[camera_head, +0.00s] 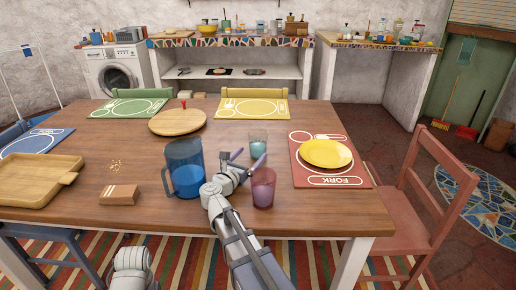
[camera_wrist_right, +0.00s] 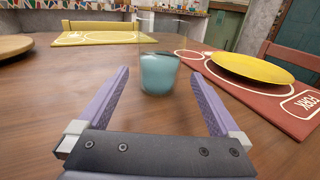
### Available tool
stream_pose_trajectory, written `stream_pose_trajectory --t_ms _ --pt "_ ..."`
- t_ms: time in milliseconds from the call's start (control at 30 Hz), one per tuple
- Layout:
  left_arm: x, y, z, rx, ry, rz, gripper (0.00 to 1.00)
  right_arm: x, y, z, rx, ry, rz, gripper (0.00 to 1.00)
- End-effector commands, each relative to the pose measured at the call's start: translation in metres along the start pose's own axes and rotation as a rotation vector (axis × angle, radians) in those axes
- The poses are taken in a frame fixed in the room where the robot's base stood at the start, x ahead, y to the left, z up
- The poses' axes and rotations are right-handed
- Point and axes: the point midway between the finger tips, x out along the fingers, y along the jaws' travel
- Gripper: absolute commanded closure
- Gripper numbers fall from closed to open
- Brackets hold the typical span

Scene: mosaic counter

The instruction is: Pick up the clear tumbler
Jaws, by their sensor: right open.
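The clear tumbler (camera_head: 258,144) stands upright on the wooden table, with teal liquid in it. In the right wrist view the tumbler (camera_wrist_right: 160,72) is straight ahead, beyond the fingertips and centred between them. My right gripper (camera_head: 248,158) is open and empty, low over the table on the near side of the tumbler. Its two purple fingers also show in the wrist view (camera_wrist_right: 160,76), spread wide. My left gripper is not in view; only a white part of my left arm shows at the bottom edge.
A purple tumbler (camera_head: 263,190) stands close to the right of my right wrist. A blue pitcher (camera_head: 184,153) stands to its left. A yellow plate (camera_head: 326,152) lies on the red mat (camera_head: 305,178) at the right. A round board (camera_head: 178,122) lies farther back.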

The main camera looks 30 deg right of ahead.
Motion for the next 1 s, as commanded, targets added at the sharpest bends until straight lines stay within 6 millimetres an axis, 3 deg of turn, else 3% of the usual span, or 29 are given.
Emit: stream_pose_trajectory --t_ms 333,633,867,1000 --pt "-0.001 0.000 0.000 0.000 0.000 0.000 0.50 0.019 0.001 0.001 0.000 0.000 -0.001 0.00" --pt "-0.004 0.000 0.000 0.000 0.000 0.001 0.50 0.060 0.002 0.004 0.000 0.000 -0.001 0.00" --pt "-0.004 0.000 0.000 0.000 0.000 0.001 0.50 0.063 0.001 0.004 0.000 0.000 0.001 0.00" --pt "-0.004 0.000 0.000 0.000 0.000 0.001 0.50 0.063 0.001 0.004 0.000 0.000 0.001 0.12"
